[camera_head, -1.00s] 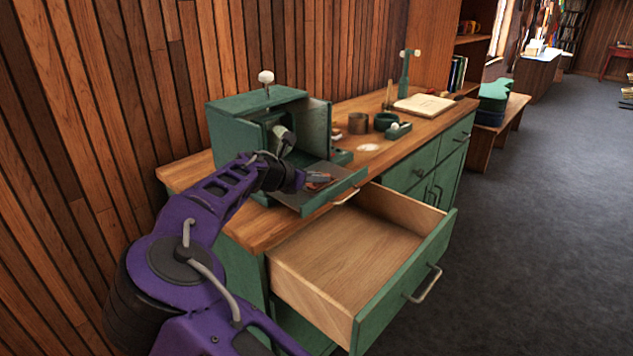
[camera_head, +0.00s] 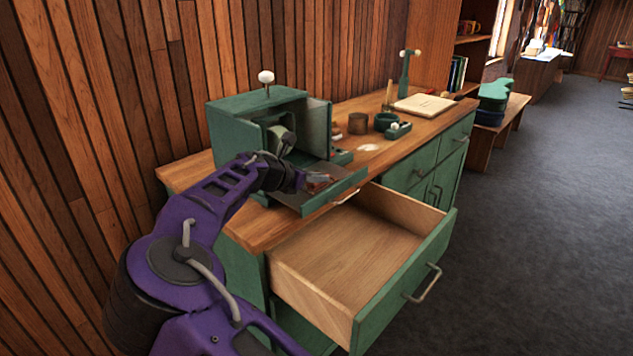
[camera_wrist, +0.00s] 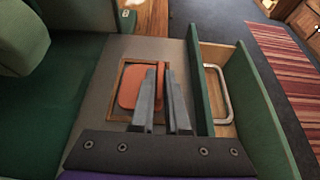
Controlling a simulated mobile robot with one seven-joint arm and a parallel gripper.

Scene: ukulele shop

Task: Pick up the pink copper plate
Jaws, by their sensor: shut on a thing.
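The pink copper plate (camera_wrist: 133,88) is a flat, orange-pink piece in the wrist view. It lies at a wood-edged square on the grey inner face of the green cabinet's lowered front. My gripper (camera_wrist: 165,72) is over its right side, with the dark fingers close together and shut on it. The fingers hide part of the plate. In the head view the plate (camera_head: 317,182) is a small reddish patch by my gripper (camera_head: 316,177). I cannot tell whether it is lifted off the surface.
The small green cabinet (camera_head: 228,118) stands open on the wooden counter (camera_head: 245,233). Below, a wide drawer (camera_head: 345,245) is pulled out and empty. A brown cup (camera_head: 358,123), a green ring (camera_head: 385,121) and an open book (camera_head: 424,105) sit farther along the counter.

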